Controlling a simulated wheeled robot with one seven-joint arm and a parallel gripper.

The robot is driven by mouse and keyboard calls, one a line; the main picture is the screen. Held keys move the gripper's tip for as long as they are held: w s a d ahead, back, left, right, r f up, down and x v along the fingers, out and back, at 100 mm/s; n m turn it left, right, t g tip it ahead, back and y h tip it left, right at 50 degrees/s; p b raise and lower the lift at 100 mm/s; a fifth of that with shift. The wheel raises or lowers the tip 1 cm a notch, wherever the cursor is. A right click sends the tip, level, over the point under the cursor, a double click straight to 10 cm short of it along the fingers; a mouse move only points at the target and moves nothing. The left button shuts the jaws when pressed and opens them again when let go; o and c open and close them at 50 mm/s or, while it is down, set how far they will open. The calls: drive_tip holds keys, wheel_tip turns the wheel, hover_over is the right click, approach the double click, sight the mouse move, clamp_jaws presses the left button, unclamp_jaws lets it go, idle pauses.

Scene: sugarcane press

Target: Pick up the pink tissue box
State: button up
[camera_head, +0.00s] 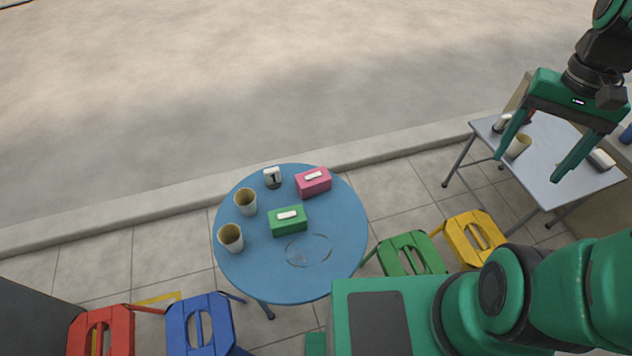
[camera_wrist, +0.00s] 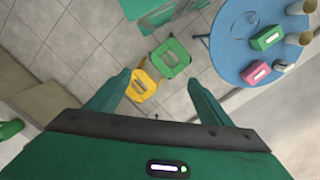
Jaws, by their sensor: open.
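The pink tissue box (camera_head: 313,182) sits at the back right of the round blue table (camera_head: 335,265), with a white tissue on top. It also shows in the wrist view (camera_wrist: 256,73) near the table's edge. A green tissue box (camera_head: 288,221) stands in front of it, a little apart. My gripper (camera_head: 530,168) is open and empty, high at the right, in front of the grey table in the head view. It is well away from the pink box.
A small white-and-dark number holder (camera_head: 272,177) stands just left of the pink box. A grey table (camera_head: 549,160) is farther right.

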drive_tip(key=w+a+f+g+y, duration=0.1)
drive_tip(key=w+a+f, duration=0.1)
drive_tip(key=w+f, duration=0.3)
drive_tip(key=w+a+f+g, duration=0.1)
drive_tip(key=w+f, duration=0.1)
drive_tip(key=w, duration=0.6)
drive_tip(key=m+g+y, duration=0.2)
drive_tip(key=m+y, duration=0.5)
drive_tip(key=y, duration=0.5)
approach(317, 175)
drive_tip(key=a, duration=0.1)
drive_tip(key=x, duration=1)
drive_tip(key=shift+s+a+f, duration=0.15)
drive_tip(key=shift+a+f, duration=0.05)
drive_tip(key=shift+f, duration=0.1)
drive_tip(key=c, duration=1.2)
